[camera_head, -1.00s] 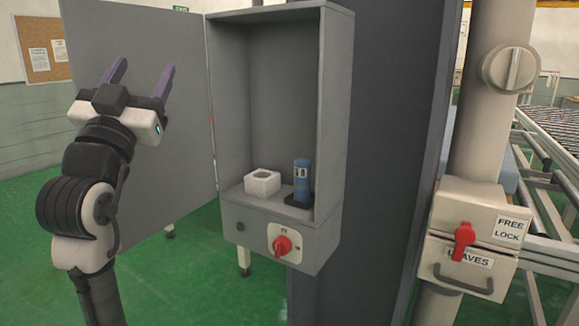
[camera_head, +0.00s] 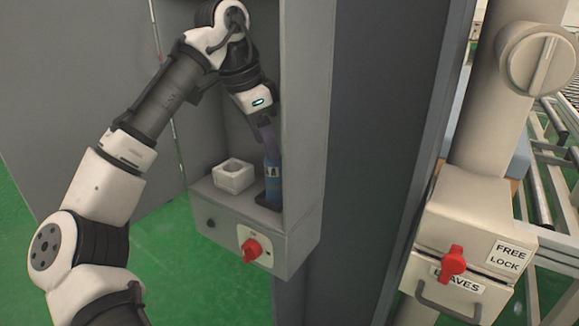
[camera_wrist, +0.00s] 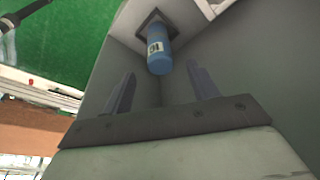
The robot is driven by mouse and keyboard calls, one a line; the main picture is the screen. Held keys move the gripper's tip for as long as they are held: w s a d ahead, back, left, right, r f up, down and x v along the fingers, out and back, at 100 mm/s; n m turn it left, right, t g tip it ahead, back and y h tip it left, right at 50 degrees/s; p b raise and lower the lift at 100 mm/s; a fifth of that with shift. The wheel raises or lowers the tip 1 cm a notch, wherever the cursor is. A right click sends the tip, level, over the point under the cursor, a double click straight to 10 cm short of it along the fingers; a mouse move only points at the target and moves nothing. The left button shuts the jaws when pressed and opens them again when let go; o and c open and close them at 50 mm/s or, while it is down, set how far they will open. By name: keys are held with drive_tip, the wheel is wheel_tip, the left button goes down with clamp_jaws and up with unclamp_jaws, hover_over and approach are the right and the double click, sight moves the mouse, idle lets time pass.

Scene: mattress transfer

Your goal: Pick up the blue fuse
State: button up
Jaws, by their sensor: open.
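The blue fuse (camera_head: 272,182) stands upright on a dark base (camera_head: 268,204) on the floor of the open grey cabinet, at its right side. It also shows in the wrist view (camera_wrist: 158,50), beyond the fingertips and between their lines, with a white label with dark marks. My gripper (camera_head: 265,138) is inside the cabinet just above the fuse, pointing down. In the wrist view its two fingers (camera_wrist: 161,80) are apart with nothing between them. In the head view the fingers partly overlap, and I cannot tell whether they touch the fuse's top.
A white block with a hollow top (camera_head: 234,176) stands left of the fuse. The cabinet's right wall (camera_head: 305,120) is close beside the fuse. A red rotary switch (camera_head: 251,249) is on the cabinet front. A box with a red lever (camera_head: 453,263) is at right.

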sight(274, 168)
drive_tip(key=shift+w+d, duration=0.1)
drive_tip(key=shift+w, duration=0.05)
drive_tip(key=shift+f, duration=0.2)
drive_tip(key=shift+x, duration=1.2)
drive_tip(key=x, duration=0.2)
drive_tip(key=p+x, duration=0.1)
drive_tip(key=x, duration=0.1)
drive_tip(key=shift+f, duration=0.3)
drive_tip(key=shift+c, duration=0.2)
drive_tip(key=c, duration=1.1)
drive_tip(key=shift+r, duration=0.1)
